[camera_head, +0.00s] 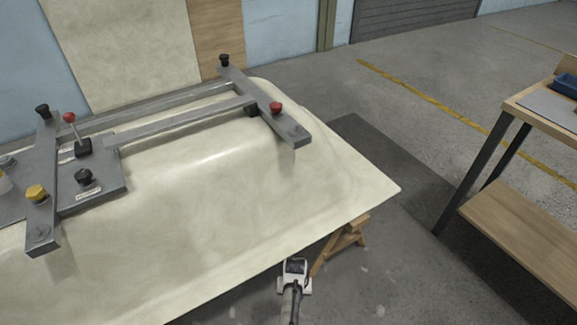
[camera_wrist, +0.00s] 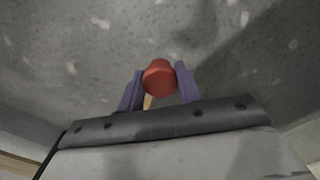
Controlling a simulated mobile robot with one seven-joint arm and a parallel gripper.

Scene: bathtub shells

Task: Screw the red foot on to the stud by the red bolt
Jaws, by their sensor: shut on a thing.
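The red foot (camera_wrist: 158,77) is a round red piece held between the two purple fingers of my gripper (camera_wrist: 159,86) in the wrist view. The fingers are shut on its sides. In the head view, a white and black part of my arm (camera_head: 294,268) shows below the shell's near edge; the fingers and the foot cannot be made out there. The red bolt (camera_head: 276,107) stands on the right-hand grey crossbar (camera_head: 258,92) of the frame on the shell. No stud can be made out clearly in either view.
The cream bathtub shell (camera_head: 210,200) lies upside down with its rim spread wide. A wooden trestle (camera_head: 343,243) shows under its near right edge. A workbench (camera_head: 520,200) stands at the right. The frame also carries a yellow bolt (camera_head: 37,193) and a red-knobbed lever (camera_head: 70,118). Open floor lies between shell and bench.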

